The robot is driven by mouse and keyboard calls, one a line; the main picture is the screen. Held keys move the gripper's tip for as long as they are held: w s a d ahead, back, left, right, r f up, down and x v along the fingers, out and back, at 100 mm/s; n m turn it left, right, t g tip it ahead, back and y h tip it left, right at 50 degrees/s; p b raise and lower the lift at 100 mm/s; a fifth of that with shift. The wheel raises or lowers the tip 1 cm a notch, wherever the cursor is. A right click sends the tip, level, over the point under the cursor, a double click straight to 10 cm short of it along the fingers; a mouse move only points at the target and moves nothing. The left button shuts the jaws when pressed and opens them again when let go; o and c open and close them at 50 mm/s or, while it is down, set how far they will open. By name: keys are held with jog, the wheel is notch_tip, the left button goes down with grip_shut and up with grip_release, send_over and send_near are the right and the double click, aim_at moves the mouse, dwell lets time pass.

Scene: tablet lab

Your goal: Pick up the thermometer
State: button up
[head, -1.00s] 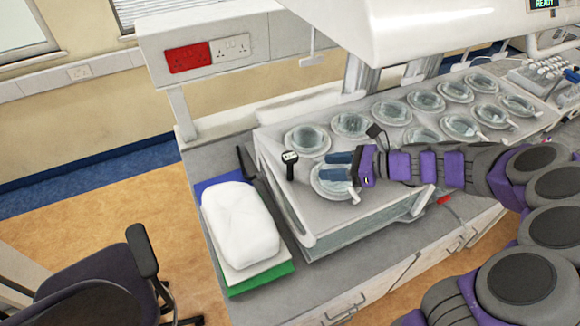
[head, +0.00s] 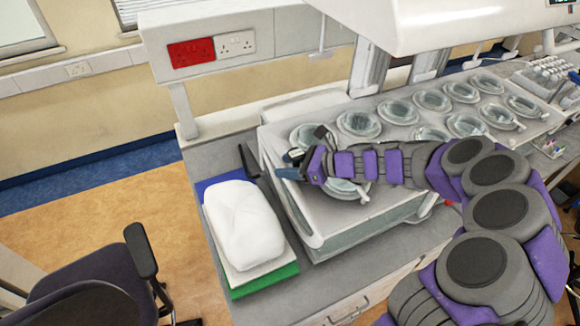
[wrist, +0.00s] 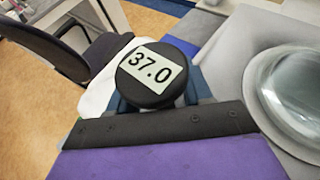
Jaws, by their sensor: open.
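The thermometer (wrist: 152,74) shows a round black head with a pale display reading 37.0 in the wrist view. In the head view its dark head (head: 295,155) shows at my fingertips, at the left end of the instrument's top; the rest of it is hidden. My gripper (head: 288,165) has blue fingers, and they are open. In the wrist view, parts of the blue fingers of my gripper (wrist: 155,108) show on both sides below the thermometer's head. I cannot tell whether they touch it.
The white instrument (head: 362,232) carries several round glass vessels (head: 361,121) in rows, close to my arm. A white wrapped bundle (head: 245,222) lies on folders (head: 265,284) to the left. A chair (head: 95,285) stands at the lower left.

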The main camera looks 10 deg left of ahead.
jog(key=shift+w+a+f, duration=0.1)
jog(key=shift+w+f, duration=0.05)
jog(key=shift+f, duration=0.05)
jog(key=shift+v, duration=0.95)
jog(key=shift+x, duration=1.2)
jog(key=c, duration=0.6)
jog(key=shift+c, duration=0.9)
jog(key=shift+r, duration=0.1)
jog(key=shift+c, duration=0.6)
jog(key=shift+d, duration=0.55)
grip_shut()
